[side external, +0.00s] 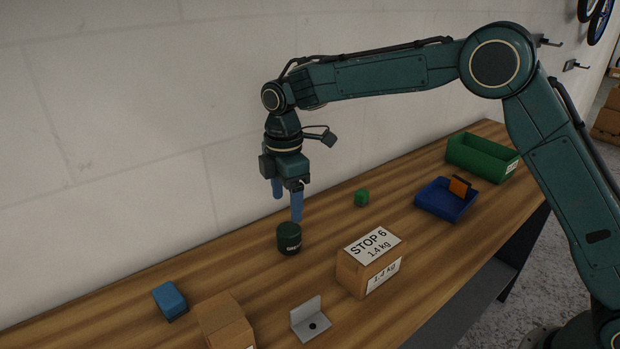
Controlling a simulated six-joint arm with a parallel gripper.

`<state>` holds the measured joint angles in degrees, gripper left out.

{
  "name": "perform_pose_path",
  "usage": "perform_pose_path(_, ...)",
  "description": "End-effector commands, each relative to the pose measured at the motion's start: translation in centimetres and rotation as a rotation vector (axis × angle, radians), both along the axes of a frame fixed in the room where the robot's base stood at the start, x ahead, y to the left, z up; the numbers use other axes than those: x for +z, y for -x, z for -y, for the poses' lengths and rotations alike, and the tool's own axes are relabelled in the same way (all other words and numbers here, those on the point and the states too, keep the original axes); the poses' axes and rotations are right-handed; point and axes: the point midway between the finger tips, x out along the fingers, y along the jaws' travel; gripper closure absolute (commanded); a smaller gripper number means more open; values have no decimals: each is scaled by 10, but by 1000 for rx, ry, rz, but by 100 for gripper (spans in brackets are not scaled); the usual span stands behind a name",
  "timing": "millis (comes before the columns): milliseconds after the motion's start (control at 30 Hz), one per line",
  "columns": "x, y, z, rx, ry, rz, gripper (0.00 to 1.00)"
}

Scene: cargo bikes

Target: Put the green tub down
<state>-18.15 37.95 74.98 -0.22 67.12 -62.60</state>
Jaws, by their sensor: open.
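The green tub, a dark green cylinder with a small pale label (289,239), stands upright on the wooden bench (240,270) near the middle of the side external view. My gripper (287,205) is above it, pointing down, with its two blue fingers apart and nothing between them. The fingertips are higher than the tub's top and seem clear of it. A smaller, brighter green piece (362,198) sits on the bench to the right and further back.
A cardboard box labelled "STOP 6" (352,278) stands right of the tub. A grey bracket (309,322), a second box (225,322) and a blue block (170,301) are nearer. A blue tray (436,207) holding an orange item (460,187) and a green bin (480,160) are at right.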

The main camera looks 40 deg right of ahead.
Motion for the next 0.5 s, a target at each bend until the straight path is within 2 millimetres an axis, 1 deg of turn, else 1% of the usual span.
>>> perform_pose_path(33, 8, 0, 0, 0, -1, 2, 30)
perform_pose_path(200, 25, 0, 0, 0, -1, 1, 30)
perform_pose_path(333, 30, 0, 0, 0, 0, 0, 30)
perform_pose_path(500, 32, 0, 0, 0, 0, -1, 30)
